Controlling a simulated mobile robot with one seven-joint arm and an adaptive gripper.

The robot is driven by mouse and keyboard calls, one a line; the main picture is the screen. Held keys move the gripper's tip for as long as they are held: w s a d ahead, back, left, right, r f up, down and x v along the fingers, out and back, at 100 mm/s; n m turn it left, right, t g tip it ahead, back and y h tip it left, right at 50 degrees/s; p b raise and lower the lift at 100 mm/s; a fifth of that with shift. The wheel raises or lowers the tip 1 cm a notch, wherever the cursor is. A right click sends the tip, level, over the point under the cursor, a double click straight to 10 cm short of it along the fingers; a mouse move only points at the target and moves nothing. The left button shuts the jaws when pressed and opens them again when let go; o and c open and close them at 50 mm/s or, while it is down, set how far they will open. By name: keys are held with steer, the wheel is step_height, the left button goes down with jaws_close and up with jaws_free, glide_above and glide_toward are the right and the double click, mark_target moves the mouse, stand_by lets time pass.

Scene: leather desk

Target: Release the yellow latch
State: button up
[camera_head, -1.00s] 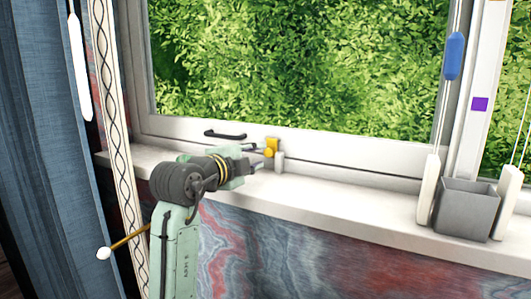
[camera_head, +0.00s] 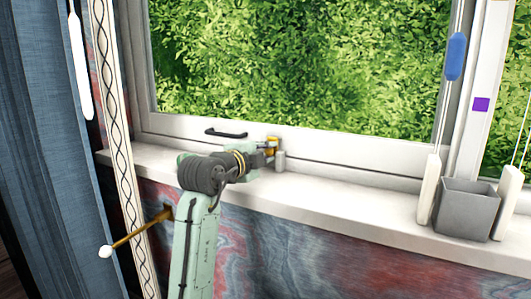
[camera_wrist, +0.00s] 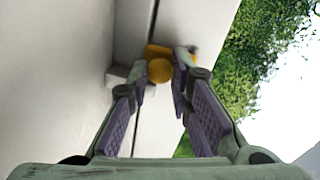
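The yellow latch (camera_head: 272,144) is on the lower window frame, just above the sill. In the wrist view the latch (camera_wrist: 159,70) shows a round yellow knob in front of a yellow plate. My gripper (camera_head: 266,150) is at the latch in the head view and partly covers it. In the wrist view my gripper (camera_wrist: 163,85) has its two fingers apart, with the knob between or just beyond their tips. I cannot tell whether a finger touches it.
A black handle (camera_head: 226,133) is on the frame left of the latch. A small grey post (camera_head: 279,161) stands beside the latch. A grey square pot (camera_head: 467,208) sits on the sill at right. A brass rod (camera_head: 140,235) with a white end is at lower left.

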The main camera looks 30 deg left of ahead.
steer(key=shift+r, duration=0.2)
jaws_close()
steer(key=shift+s+r, duration=0.1)
steer(key=shift+r, duration=0.1)
stand_by(1.1)
steer(key=shift+o, duration=2.4)
jaws_free()
steer(key=shift+f, duration=0.1)
steer(key=shift+s+f, duration=0.1)
steer(key=s+r, duration=0.1)
steer(key=s, duration=1)
steer(key=shift+s+d+r, duration=0.2)
steer(key=shift+s+r, duration=0.05)
steer(key=shift+s, duration=0.1)
steer(key=shift+o, duration=0.3)
